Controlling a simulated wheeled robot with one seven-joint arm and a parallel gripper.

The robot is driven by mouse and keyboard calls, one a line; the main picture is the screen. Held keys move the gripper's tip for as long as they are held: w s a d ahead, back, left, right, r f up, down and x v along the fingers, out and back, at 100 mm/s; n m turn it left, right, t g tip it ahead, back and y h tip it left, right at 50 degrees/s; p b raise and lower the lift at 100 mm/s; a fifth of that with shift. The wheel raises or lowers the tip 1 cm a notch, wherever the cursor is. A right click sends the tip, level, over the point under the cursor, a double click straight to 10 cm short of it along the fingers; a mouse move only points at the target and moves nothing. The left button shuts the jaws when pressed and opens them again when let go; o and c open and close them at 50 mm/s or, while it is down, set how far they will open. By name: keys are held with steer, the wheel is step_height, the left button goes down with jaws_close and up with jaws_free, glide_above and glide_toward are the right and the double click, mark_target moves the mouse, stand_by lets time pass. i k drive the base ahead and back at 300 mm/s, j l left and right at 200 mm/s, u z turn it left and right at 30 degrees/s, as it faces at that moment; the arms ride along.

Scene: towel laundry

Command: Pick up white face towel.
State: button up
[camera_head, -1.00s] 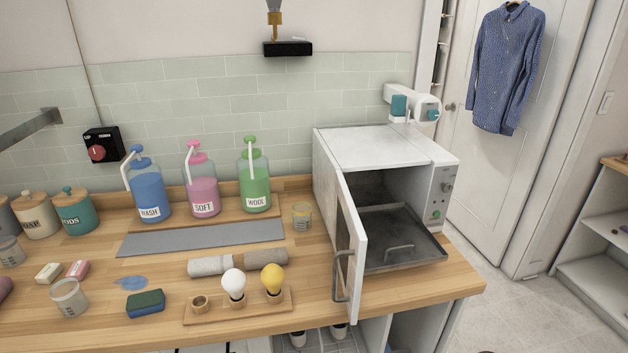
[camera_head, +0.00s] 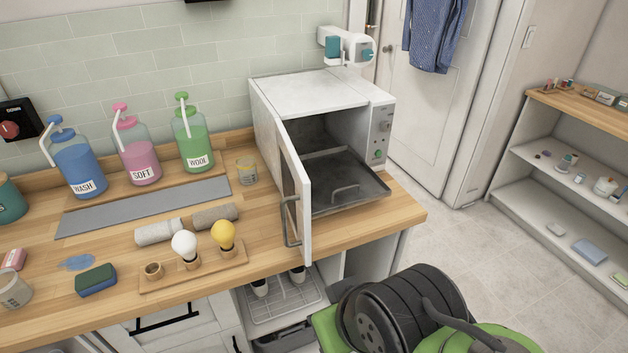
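Two rolled cloths lie side by side on the wooden counter. The left one is a pale, off-white roll (camera_head: 160,230); the right one is a darker grey-brown roll (camera_head: 215,216). The pale roll looks most like a white face towel, but I cannot tell its type for sure. Both lie behind a small wooden holder and in front of a grey mat. My gripper is not in view, so whether it is open or shut is hidden.
A white oven (camera_head: 318,92) stands at right, its door (camera_head: 294,200) open toward me. Light bulbs stand in the wooden holder (camera_head: 222,268). Bottles line the back. A green and black machine (camera_head: 405,310) sits on the floor; floor is clear near the right shelf (camera_head: 560,120).

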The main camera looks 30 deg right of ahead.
mark_target(157, 233)
steer(key=i+j+u, duration=0.25)
steer(key=j+u, duration=0.15)
steer(key=i+j+u, duration=0.6)
steer(key=u, duration=0.25)
steer(key=i, duration=0.1)
